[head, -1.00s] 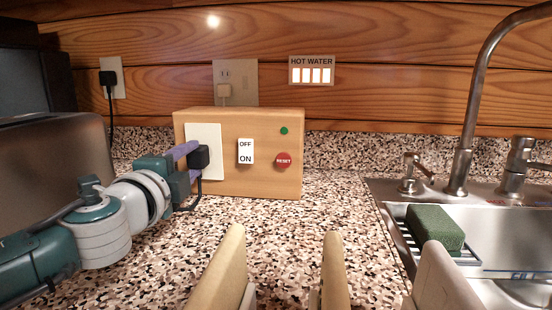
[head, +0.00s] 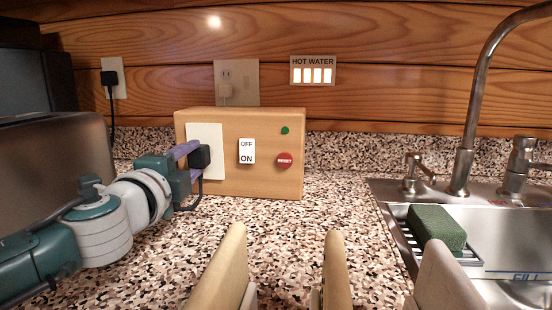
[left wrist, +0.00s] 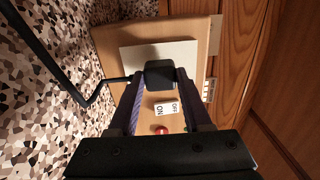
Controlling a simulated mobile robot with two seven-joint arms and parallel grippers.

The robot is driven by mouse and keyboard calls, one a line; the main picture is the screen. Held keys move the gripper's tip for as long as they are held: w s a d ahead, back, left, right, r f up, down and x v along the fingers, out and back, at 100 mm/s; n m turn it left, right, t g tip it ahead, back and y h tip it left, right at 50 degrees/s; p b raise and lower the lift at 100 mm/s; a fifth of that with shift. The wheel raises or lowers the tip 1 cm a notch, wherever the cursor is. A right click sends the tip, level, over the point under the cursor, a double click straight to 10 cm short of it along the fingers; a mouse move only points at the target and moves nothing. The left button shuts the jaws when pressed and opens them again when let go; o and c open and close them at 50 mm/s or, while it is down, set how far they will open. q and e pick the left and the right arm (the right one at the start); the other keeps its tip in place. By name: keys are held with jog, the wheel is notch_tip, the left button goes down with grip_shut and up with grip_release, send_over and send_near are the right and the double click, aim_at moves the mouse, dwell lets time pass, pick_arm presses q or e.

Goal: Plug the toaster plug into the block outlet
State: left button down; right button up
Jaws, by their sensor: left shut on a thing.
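The block outlet is a wooden box (head: 230,183) with a white outlet plate (head: 207,132) on its left front. My left gripper (head: 191,161) reaches in from the left and is shut on the black toaster plug (head: 203,157). The plug is in front of the plate; whether it touches the plate or sits in the slots cannot be told. In the left wrist view the plug (left wrist: 159,73) is between the fingertips and overlaps the edge of the plate (left wrist: 150,53). The plug hides the outlet slots. Its black cord (left wrist: 55,65) bends away over the counter. My right gripper is not in view.
A grey metal toaster (head: 55,160) stands at the left. The block carries an OFF/ON switch (head: 246,151), a red reset button (head: 284,159) and a green light (head: 285,130). A sink with a green sponge (head: 436,228) is at the right. Pale upright pieces (head: 336,270) rise in front.

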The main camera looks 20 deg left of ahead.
pick_arm(q)
jog(key=shift+w+a+b, duration=0.1)
jog(key=shift+w+b, duration=0.2)
jog(key=shift+w, duration=0.25)
jog(key=shift+c, duration=1.3)
grip_release()
jog(key=p+v, duration=0.1)
jog(key=v, duration=0.7)
jog(key=shift+s+f, duration=0.1)
jog(key=shift+s, duration=0.15)
jog(key=shift+s+d, duration=0.25)
jog(key=shift+s, duration=0.45)
